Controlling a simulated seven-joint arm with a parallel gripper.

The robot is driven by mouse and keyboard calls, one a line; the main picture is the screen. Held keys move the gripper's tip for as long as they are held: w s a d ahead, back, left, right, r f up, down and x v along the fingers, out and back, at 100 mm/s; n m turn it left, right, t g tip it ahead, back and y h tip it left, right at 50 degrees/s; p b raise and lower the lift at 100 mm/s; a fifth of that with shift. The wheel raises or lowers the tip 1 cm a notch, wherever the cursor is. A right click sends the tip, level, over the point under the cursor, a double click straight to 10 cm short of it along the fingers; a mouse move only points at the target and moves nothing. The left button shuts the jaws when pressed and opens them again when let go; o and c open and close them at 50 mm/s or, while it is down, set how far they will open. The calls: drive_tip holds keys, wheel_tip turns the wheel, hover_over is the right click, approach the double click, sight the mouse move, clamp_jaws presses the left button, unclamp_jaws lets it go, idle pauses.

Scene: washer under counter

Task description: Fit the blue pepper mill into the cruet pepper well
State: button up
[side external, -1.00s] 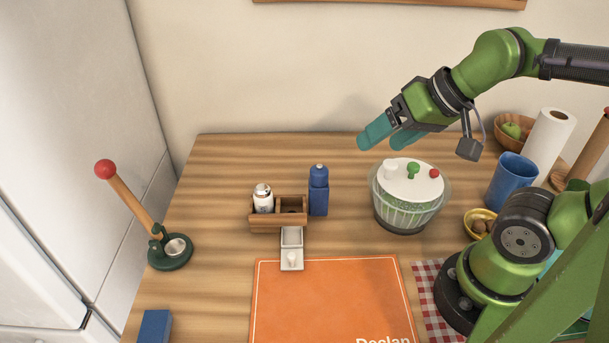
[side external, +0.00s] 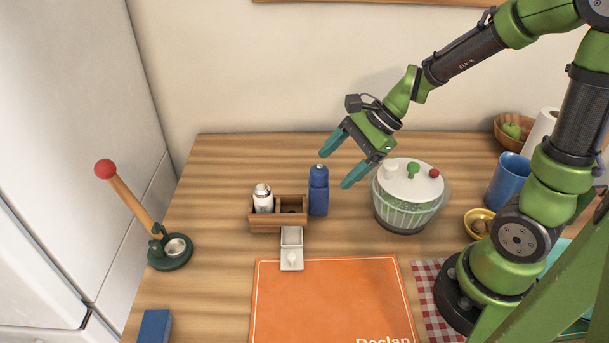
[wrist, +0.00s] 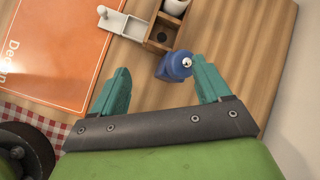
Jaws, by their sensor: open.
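The blue pepper mill (side external: 319,192) stands upright on the counter just right of the wooden cruet (side external: 278,224). The cruet's left well holds a white shaker with a metallic top (side external: 263,198); its right well (side external: 291,204) looks empty. My gripper (side external: 334,164) is open and empty, its teal fingers above and to the right of the mill in the side view. In the wrist view, the mill (wrist: 174,67) shows beyond the fingertips, closer to the right finger, with the cruet (wrist: 163,33) behind it.
A salad spinner (side external: 408,200) stands close right of the mill, below my gripper. A green-based lever press (side external: 170,250) stands left. The counter behind the cruet is clear.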

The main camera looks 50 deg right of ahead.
sight(319, 186)
drive_tip(key=w+m, duration=0.1)
drive_tip(key=m, duration=0.1)
drive_tip(key=w+d+m+t, duration=0.1)
drive_tip(key=w+m, duration=0.1)
drive_tip(key=m, duration=0.1)
drive_tip(key=shift+w+f, duration=0.1)
drive_tip(key=shift+f, duration=0.1)
drive_tip(key=shift+w+r+m+t, duration=0.2)
drive_tip(key=shift+m+t, duration=0.1)
drive_tip(key=shift+m, duration=0.4)
wheel_tip(319, 186, down, 4)
drive_tip(key=shift+f, duration=0.15)
drive_tip(key=f, duration=0.1)
drive_tip(key=a+f, duration=0.1)
drive_tip(key=f, duration=0.1)
drive_tip(key=w+f, duration=0.1)
drive_tip(key=shift+a+f, duration=0.15)
drive_tip(key=shift+w+a+f, duration=0.15)
drive_tip(key=shift+w+f, duration=0.05)
drive_tip(key=shift+f, duration=0.05)
